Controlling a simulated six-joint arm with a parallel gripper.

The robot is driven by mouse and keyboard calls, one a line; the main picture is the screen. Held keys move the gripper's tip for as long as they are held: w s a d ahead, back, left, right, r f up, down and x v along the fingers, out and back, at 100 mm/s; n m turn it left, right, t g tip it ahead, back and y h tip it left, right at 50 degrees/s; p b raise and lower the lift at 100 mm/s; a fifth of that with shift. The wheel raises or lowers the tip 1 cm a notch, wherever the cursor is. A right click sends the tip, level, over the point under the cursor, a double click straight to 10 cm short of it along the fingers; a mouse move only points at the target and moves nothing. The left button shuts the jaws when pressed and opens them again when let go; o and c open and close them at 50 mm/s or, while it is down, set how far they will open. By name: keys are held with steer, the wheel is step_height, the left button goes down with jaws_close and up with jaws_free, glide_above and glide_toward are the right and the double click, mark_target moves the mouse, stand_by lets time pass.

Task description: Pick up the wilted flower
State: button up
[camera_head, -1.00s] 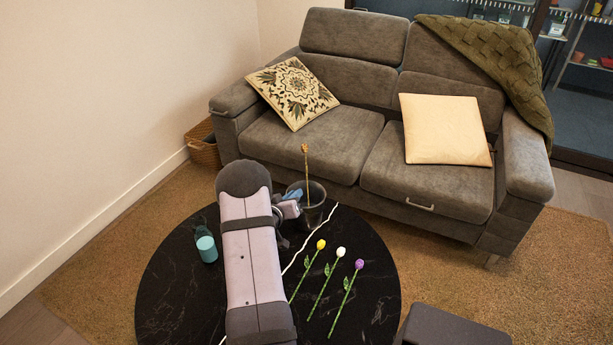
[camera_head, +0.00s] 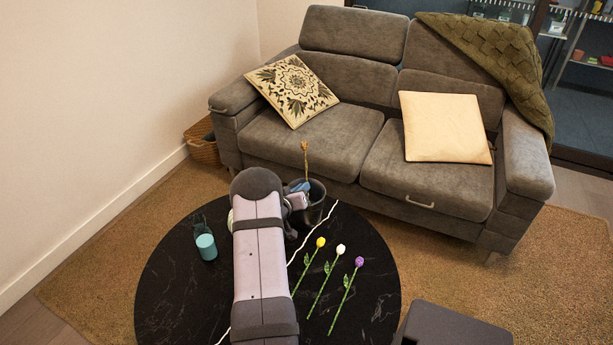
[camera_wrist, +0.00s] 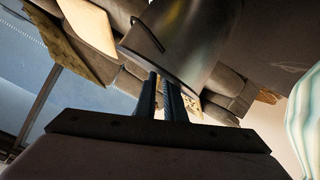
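The wilted flower (camera_head: 305,158) is brown with a drooping head. It stands upright in a dark pot (camera_head: 316,205) on the far side of the black round table. My gripper (camera_head: 301,187) is at the pot's rim, beside the flower's stem in the picture; whether it touches either is unclear. The pot (camera_wrist: 195,45) fills the upper middle there.
Yellow (camera_head: 320,242), white (camera_head: 341,249) and purple (camera_head: 359,262) flowers lie on the table (camera_head: 180,300) right of my arm. A pale ribbed object (camera_wrist: 306,120) shows in the wrist view. A grey sofa (camera_head: 320,140) is behind.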

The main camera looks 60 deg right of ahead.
steer(key=shift+x, duration=1.2)
jaws_close()
steer(key=shift+r, duration=0.15)
step_height(320, 180, up, 10)
steer(key=p, duration=0.1)
